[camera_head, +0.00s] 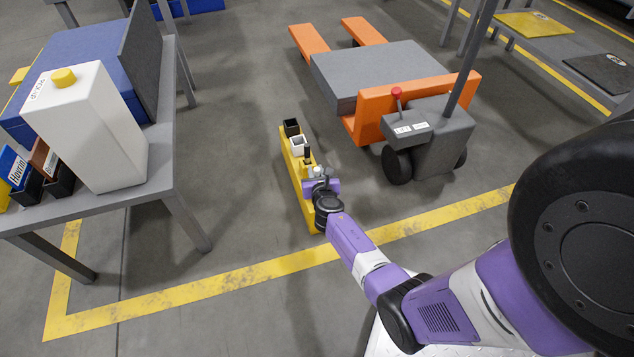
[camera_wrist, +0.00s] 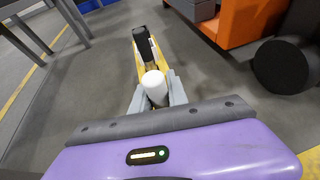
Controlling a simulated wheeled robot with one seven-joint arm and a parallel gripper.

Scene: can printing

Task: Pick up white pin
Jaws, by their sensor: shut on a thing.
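The white pin (camera_wrist: 154,86) is a short white cylinder with a rounded top, between the two grey fingers of my gripper (camera_wrist: 157,94) in the wrist view. My gripper is shut on it. In the head view the pin's small white top (camera_head: 317,170) shows at my gripper (camera_head: 318,176), over the yellow rack (camera_head: 296,180). A black pin (camera_wrist: 143,44) stands just beyond it on the rack; it also shows in the head view (camera_head: 307,154). I cannot tell whether the white pin still sits in the rack; its lower part is hidden.
The yellow rack also carries a black box (camera_head: 291,127) and a white box (camera_head: 298,145) at its far end. An orange pallet truck (camera_head: 420,95) with a grey load stands to the right. A grey table (camera_head: 160,172) with a white container (camera_head: 92,130) stands to the left.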

